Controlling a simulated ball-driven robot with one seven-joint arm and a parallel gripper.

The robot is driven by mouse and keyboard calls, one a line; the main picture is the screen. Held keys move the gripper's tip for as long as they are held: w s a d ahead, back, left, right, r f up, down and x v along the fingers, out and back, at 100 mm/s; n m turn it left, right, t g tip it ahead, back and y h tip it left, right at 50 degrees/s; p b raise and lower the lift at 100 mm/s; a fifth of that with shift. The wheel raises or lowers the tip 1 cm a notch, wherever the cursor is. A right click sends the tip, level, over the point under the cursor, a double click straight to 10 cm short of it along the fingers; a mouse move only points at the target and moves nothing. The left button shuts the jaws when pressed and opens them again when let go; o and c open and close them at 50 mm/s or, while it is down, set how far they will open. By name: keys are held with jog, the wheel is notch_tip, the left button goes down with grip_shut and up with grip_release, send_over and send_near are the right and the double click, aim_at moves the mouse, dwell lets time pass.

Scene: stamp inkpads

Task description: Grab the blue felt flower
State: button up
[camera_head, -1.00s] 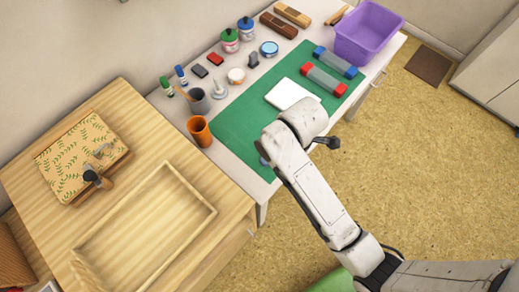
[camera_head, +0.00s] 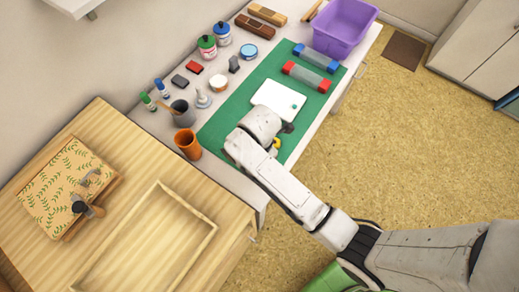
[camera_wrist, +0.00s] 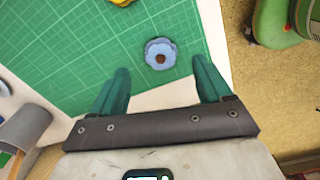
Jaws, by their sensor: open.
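The blue felt flower (camera_wrist: 160,54) has a brown centre and lies on the green cutting mat (camera_wrist: 55,48) in the wrist view. My gripper (camera_wrist: 158,82) is open and empty, with its two teal fingers apart. The flower shows between and beyond the fingertips, not between the pads. In the head view my arm covers the flower, and the mat (camera_head: 222,128) lies on the white table.
A yellow felt piece (camera_wrist: 121,2) lies further up the mat. A wooden tray (camera_head: 205,247) lies nearer.

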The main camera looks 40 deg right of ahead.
jog(key=shift+d+f, duration=0.15)
jog(key=shift+f, duration=1.6)
jog(key=c, duration=1.1)
jog(key=shift+r, duration=0.1)
